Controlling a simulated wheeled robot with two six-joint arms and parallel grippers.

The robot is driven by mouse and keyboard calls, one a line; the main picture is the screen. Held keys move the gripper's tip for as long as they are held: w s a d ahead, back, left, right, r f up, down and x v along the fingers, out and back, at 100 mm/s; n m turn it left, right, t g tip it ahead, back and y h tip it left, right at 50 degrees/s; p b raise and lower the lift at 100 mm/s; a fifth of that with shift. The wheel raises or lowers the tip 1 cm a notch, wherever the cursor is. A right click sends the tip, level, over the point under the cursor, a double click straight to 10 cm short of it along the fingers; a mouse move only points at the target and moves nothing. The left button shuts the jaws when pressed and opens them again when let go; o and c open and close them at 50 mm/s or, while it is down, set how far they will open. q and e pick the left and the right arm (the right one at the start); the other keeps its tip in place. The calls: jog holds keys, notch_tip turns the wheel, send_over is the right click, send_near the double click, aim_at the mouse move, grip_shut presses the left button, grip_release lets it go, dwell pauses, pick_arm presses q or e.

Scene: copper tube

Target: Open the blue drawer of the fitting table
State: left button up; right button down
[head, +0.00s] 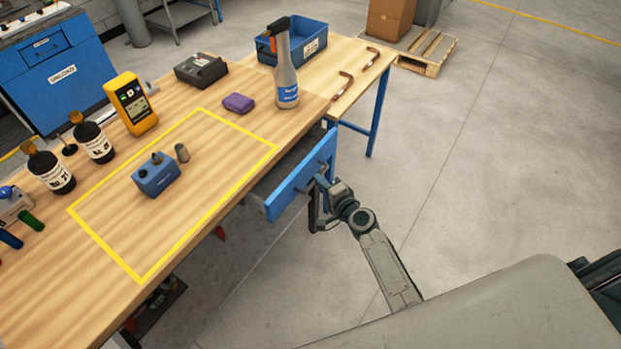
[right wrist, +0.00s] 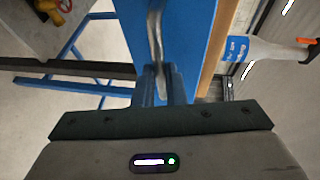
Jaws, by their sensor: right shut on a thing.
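The blue drawer (head: 287,197) of the wooden-topped fitting table (head: 225,85) stands partly open, its front out from the table edge and a strip of its grey inside (head: 283,168) showing. My right gripper (head: 322,184) is at the drawer front and is shut on its handle. In the right wrist view, the metal handle (right wrist: 156,35) runs along the blue drawer front (right wrist: 194,45) and goes down between my right gripper's fingers (right wrist: 162,82). My left gripper is not in view.
A spray bottle (head: 286,75) and blue bin (head: 308,40) stand at the table's far end. A yellow outline (head: 240,125) surrounds a small blue block (head: 156,177). Dark bottles (head: 95,143) stand left. The floor (head: 480,150) right of the drawer is clear.

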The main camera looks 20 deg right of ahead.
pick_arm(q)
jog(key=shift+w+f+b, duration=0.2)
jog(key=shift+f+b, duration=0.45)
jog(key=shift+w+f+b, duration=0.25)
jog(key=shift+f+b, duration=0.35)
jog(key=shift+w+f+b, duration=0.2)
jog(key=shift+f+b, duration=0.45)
pick_arm(e)
jog(key=s+d, duration=0.8)
jog(key=s, duration=0.2)
jog(key=shift+s+d, duration=0.2)
jog(key=shift+s, duration=0.15)
jog(key=c, duration=1.5)
grip_release()
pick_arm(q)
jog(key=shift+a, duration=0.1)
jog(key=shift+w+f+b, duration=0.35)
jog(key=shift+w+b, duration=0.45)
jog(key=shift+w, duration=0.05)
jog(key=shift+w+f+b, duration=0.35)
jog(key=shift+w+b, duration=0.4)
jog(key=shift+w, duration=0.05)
pick_arm(e)
jog(key=v, duration=1)
jog(key=shift+s, duration=0.4)
